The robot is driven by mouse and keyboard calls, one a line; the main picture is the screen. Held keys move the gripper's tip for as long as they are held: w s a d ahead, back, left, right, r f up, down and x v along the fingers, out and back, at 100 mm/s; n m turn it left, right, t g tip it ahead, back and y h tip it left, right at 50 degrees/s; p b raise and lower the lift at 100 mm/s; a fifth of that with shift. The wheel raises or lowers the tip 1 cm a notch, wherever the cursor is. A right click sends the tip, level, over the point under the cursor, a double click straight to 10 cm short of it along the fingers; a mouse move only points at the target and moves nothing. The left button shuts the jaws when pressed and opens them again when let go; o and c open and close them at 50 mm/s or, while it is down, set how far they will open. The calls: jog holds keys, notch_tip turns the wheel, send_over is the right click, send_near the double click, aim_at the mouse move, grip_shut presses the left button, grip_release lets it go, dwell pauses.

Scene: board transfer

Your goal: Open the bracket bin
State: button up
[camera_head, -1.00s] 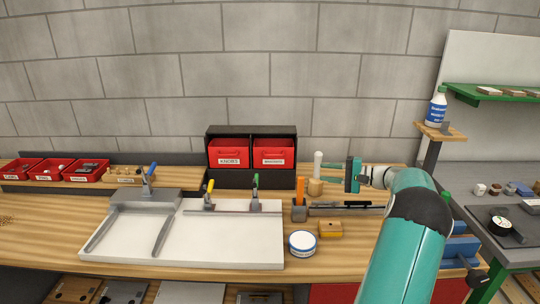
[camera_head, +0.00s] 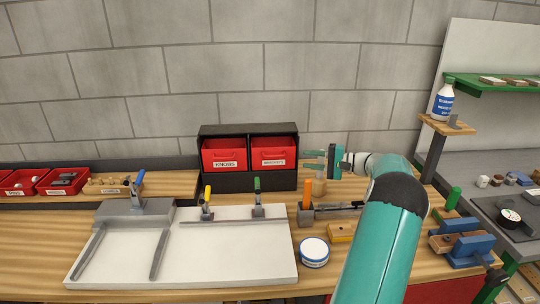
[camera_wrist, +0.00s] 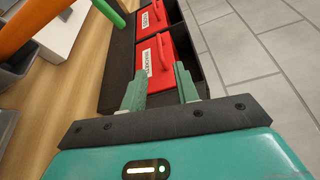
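The bracket bin (camera_head: 273,157) is the right one of two red drawers in a black cabinet (camera_head: 248,181) at the back of the bench. It looks shut. In the wrist view the bracket bin (camera_wrist: 166,54) shows its white label and a red handle (camera_wrist: 164,55). My gripper (camera_head: 318,161) is just right of the cabinet in the head view. In the wrist view my gripper (camera_wrist: 160,75) has its two green fingers apart, with nothing between them. The fingers point at the bin's front near the handle; I cannot tell whether they touch it.
The knobs bin (camera_head: 224,157) is beside it on the left. A white round tin (camera_head: 314,251) and white board fixture (camera_head: 240,240) lie in front.

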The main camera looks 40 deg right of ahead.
aim_at(278, 156)
jog(key=x, duration=1.3)
jog(key=shift+w+a+f, duration=0.1)
jog(key=shift+a, duration=0.05)
grip_shut()
